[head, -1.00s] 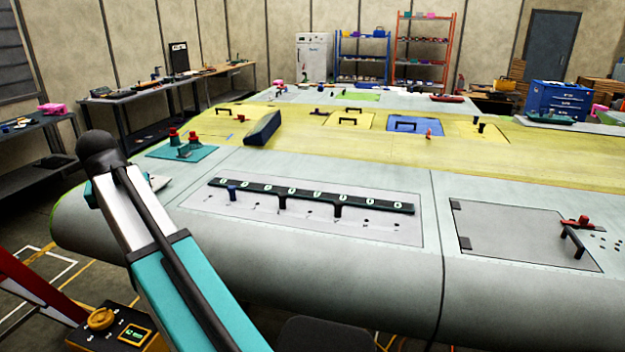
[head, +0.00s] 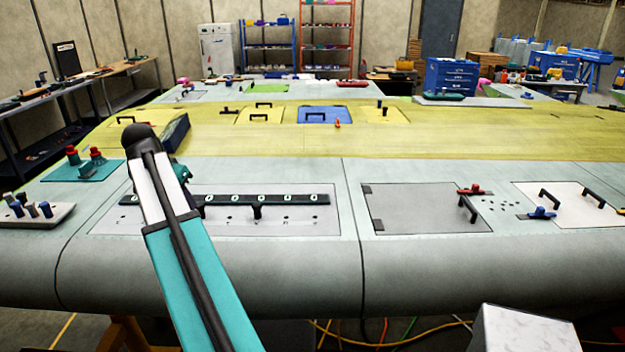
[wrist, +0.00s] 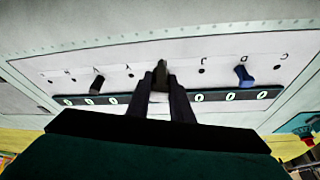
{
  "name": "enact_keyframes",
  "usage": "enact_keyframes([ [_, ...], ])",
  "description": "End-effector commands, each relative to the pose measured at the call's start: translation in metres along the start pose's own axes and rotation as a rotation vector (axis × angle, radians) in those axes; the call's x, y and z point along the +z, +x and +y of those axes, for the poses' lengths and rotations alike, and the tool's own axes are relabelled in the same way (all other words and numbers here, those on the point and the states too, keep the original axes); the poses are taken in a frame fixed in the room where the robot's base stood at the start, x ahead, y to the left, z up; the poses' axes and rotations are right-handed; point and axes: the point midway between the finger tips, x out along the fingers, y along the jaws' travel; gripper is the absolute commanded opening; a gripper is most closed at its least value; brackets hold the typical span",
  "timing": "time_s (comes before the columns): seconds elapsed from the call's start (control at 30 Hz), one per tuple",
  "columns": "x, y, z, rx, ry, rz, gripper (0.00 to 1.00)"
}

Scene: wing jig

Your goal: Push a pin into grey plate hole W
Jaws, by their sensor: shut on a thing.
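The pale grey plate (head: 300,222) lies in the wing surface, with a row of small lettered holes and a dark strip (head: 290,200) with ringed marks along its far side. In the wrist view my gripper (wrist: 161,76) is shut on a dark pin (wrist: 161,66) in front of the strip. I cannot tell whether that pin touches a hole. Another dark pin (wrist: 97,84) stands to the left and a blue pin (wrist: 243,76) to the right. The left dark pin also shows in the head view (head: 257,212). The letters are too small to pick out W with certainty. My arm hides part of the plate in the head view.
A white block with several pins (head: 35,213) and a teal plate with red knobs (head: 85,168) stand left. A grey hatch (head: 425,208) with a handle lies right. A dark wedge-shaped block (head: 175,132) stands behind my arm. The plate's front edge is clear.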

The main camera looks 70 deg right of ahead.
Motion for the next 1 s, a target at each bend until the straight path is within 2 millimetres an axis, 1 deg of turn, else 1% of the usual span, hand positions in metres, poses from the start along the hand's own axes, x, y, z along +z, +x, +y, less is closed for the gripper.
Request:
enact_keyframes([
  [0.03,-0.015,0.003,0.015,0.019,0.042,0.003,0.0],
  [0.1,-0.031,0.01,0.035,0.042,0.098,0.007,0.0],
  [0.17,-0.044,0.015,0.051,0.061,0.146,0.01,0.0],
  [0.4,-0.091,0.034,0.122,0.14,0.332,0.025,0.0],
  [0.57,-0.117,0.044,0.17,0.19,0.448,0.037,0.0],
  [0.6,-0.122,0.046,0.183,0.203,0.479,0.04,0.0],
  [0.77,-0.143,0.054,0.233,0.253,0.595,0.053,0.0],
  [0.8,-0.148,0.056,0.247,0.266,0.625,0.057,0.0],
  [0.9,-0.159,0.06,0.278,0.296,0.694,0.066,0.0],
  [1.0,-0.166,0.063,0.305,0.322,0.753,0.074,0.0],
])
